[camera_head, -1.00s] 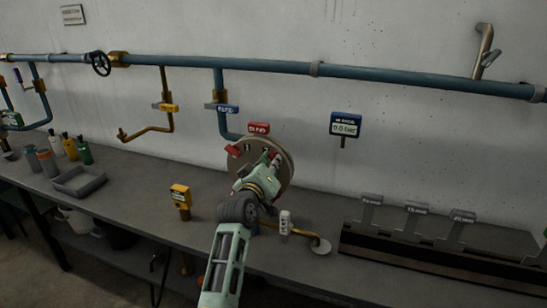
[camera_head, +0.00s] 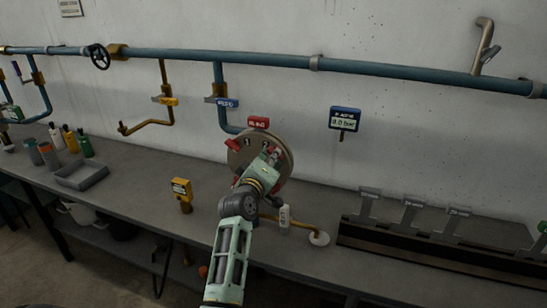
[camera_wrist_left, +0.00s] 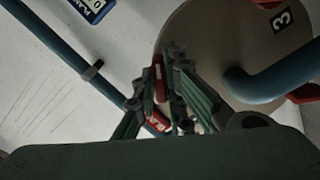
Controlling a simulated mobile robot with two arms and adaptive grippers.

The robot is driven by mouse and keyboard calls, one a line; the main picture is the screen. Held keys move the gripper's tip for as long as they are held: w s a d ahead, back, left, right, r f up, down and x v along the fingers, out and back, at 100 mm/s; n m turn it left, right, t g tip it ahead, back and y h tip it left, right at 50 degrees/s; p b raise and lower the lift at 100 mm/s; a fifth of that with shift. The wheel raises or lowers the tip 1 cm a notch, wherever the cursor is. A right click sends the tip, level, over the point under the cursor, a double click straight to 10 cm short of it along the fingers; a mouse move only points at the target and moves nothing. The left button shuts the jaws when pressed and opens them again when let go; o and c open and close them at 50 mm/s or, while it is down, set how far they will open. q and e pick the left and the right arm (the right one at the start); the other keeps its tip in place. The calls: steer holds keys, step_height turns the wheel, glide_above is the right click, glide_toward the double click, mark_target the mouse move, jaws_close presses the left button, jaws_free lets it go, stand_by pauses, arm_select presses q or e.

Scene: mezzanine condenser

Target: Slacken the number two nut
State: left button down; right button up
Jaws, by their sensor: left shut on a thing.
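A round tan disc (camera_head: 284,165) stands over the bench with number labels and red handled nuts on its face. One red nut (camera_head: 233,144) is at its upper left. A label "3" (camera_wrist_left: 282,20) shows on the disc in that view. My right gripper is not in view.
A blue gauge (camera_head: 345,119) reading 0.0 bar is on the wall. A yellow device (camera_head: 181,189) and a grey tray (camera_head: 82,177) stand on the bench left of my arm. A dark rack (camera_head: 430,245) with grey tags is at right. A blue pipe (camera_head: 220,60) runs above.

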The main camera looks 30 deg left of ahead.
arm_select(q)
steer(key=c, duration=1.8)
jaws_free()
steer(key=v, duration=1.2)
steer(key=shift+f, duration=0.1)
